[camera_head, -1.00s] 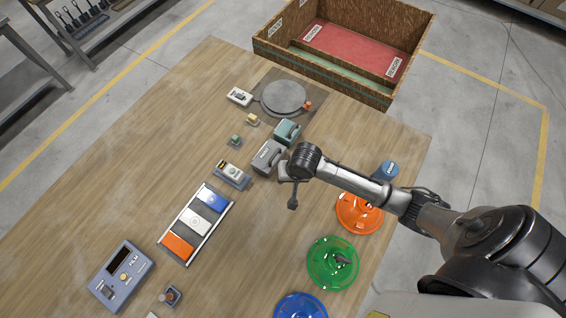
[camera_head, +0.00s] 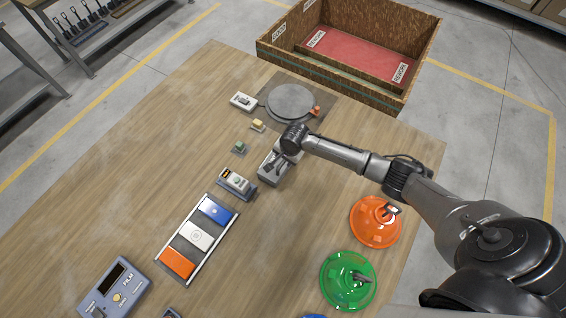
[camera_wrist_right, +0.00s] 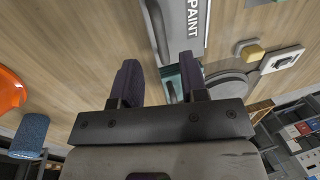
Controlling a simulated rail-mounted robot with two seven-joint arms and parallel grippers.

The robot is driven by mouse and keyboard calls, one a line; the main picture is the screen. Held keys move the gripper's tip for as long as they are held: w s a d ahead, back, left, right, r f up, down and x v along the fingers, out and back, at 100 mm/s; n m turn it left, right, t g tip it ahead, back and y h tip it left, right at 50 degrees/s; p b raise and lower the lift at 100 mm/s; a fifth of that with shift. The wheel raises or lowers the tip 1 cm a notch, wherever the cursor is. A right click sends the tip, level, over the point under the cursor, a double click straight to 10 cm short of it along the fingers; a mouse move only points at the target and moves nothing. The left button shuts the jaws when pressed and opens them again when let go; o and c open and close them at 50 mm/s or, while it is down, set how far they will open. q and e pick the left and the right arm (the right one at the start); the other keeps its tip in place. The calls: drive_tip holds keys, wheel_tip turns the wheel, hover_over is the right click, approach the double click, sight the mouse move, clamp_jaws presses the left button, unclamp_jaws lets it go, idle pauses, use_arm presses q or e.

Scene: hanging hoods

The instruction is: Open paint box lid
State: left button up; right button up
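The grey paint box (camera_head: 270,173) lies near the middle of the table and is partly covered by my right gripper in the head view. In the right wrist view the box (camera_wrist_right: 188,25), with its PAINT label, is at the top, just beyond the fingertips. Its lid looks shut. My right gripper (camera_head: 277,162) is over the box; in the wrist view its two fingers (camera_wrist_right: 160,68) are apart with nothing held between them. I cannot tell whether a finger touches the box. My left gripper is not in view.
A teal box (camera_wrist_right: 172,86) is mostly hidden behind my right gripper. A round grey plate (camera_head: 290,103) lies beyond it. Orange (camera_head: 375,222) and green (camera_head: 346,283) hoods are at the right. A colour-panel tray (camera_head: 197,238) is at the left. An open crate (camera_head: 335,77) stands past the table.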

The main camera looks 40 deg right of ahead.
sight(282, 164)
drive_tip(key=shift+w+a+f+b, duration=0.1)
drive_tip(key=shift+w+f+b, duration=0.15)
drive_tip(key=shift+f, duration=0.95)
drive_tip(key=shift+w+a+f+b, duration=0.1)
drive_tip(key=shift+w+f+b, duration=0.1)
drive_tip(key=shift+f, duration=0.95)
drive_tip(key=shift+c, duration=0.3)
clamp_jaws()
